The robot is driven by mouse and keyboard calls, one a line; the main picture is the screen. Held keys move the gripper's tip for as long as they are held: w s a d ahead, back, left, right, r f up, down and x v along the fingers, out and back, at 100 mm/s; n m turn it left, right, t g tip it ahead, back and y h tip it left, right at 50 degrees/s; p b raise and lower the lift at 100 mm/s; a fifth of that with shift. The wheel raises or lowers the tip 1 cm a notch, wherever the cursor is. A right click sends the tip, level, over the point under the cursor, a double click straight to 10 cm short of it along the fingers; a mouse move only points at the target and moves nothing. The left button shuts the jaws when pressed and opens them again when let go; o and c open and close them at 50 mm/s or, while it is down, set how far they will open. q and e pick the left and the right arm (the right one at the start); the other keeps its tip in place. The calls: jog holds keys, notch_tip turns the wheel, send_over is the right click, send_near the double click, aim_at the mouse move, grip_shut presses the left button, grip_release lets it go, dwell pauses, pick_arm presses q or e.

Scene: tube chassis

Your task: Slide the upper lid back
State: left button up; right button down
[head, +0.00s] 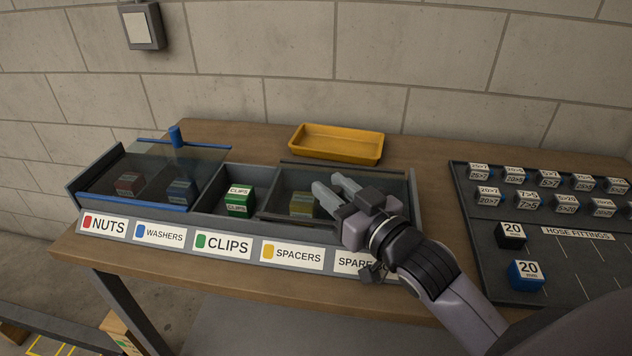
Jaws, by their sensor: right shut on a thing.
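A long grey bin box (215,240) on the bench has labelled compartments and two see-through sliding lids. The dark-edged lid (340,168) lies over the spacers and spare end at the right. The clips compartment between them is uncovered, with a green block (239,201) inside. My right gripper (334,188) is over the dark-edged lid, its fingers closed on a part of it that they hide. My left gripper is out of view.
A yellow tray (337,144) stands behind the box. A dark hose-fittings board (560,245) with several labelled blocks lies at the right. The bench (220,135) is bare between box and tray. A brick wall is behind.

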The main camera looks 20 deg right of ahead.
jog(key=shift+s+d+f, duration=0.1)
jog(key=shift+s+d, duration=0.05)
jog(key=shift+d, duration=0.05)
jog(key=c, duration=0.9)
grip_release()
jog(key=shift+d, duration=0.1)
jog(key=shift+s, duration=0.1)
jog(key=shift+s+d+b, duration=0.15)
jog(key=shift+s+d, duration=0.1)
jog(key=shift+s, duration=0.9)
jog(key=shift+s+d+b, duration=0.15)
jog(key=shift+s+d, duration=0.05)
jog(key=shift+s, duration=1)
jog(key=shift+s+d+b, duration=0.15)
jog(key=shift+s+d, duration=0.1)
jog(key=shift+s, duration=0.9)
